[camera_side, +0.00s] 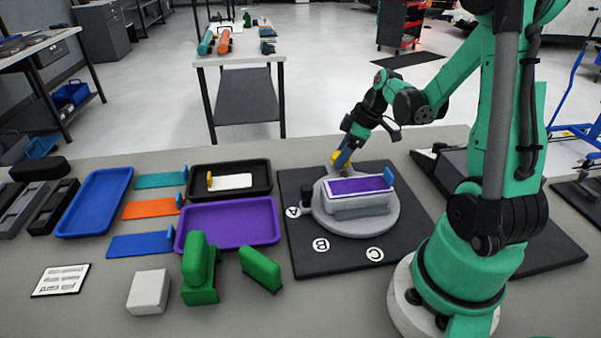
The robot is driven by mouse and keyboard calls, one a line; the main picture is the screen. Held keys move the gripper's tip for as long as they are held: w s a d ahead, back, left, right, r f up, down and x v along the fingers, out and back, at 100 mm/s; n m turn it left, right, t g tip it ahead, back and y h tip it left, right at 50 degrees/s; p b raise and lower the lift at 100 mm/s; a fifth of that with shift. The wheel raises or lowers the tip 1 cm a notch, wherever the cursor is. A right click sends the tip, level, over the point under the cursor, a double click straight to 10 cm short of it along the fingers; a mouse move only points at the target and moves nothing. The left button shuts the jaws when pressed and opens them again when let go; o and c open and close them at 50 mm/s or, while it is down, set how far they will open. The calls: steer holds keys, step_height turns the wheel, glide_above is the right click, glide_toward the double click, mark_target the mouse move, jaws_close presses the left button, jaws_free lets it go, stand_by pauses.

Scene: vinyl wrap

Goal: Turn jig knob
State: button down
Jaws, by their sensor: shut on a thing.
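The jig is a round grey turntable (377,226) on a black base board (299,245) marked A, B and C. A grey block (362,206) sits on it, with a purple sheet (345,187) on top and an upright blue tab (388,176) at its right end. A short black cylinder (306,191), possibly the knob, stands at the turntable's left edge near A. My gripper (340,159) points down at the block's far left side, apart from that cylinder. Its tips are small and show blue and yellow; what they hold is too small to identify.
To the left are a purple tray (228,240), a black tray (267,185), a blue tray (63,231) and several coloured strips. Green blocks (200,275) and a white block (149,292) stand at the front. Bare table lies in front of the base board.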

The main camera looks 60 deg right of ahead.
stand_by(0.3)
steer(key=shift+c, duration=1.4)
jaws_free()
steer(key=shift+v, duration=2.8)
steer(key=shift+a, duration=0.1)
steer(key=a+r+m+t+h, duration=0.1)
steer(key=a+r+m, duration=0.1)
steer(key=a, duration=0.7)
steer(key=w+a+r+m+t, duration=0.1)
steer(key=a+r+m+t, duration=0.1)
steer(key=a, duration=0.7)
steer(key=shift+w+a+m+h, duration=0.3)
steer(key=shift+w+a+h, duration=0.05)
steer(key=shift+h, duration=0.05)
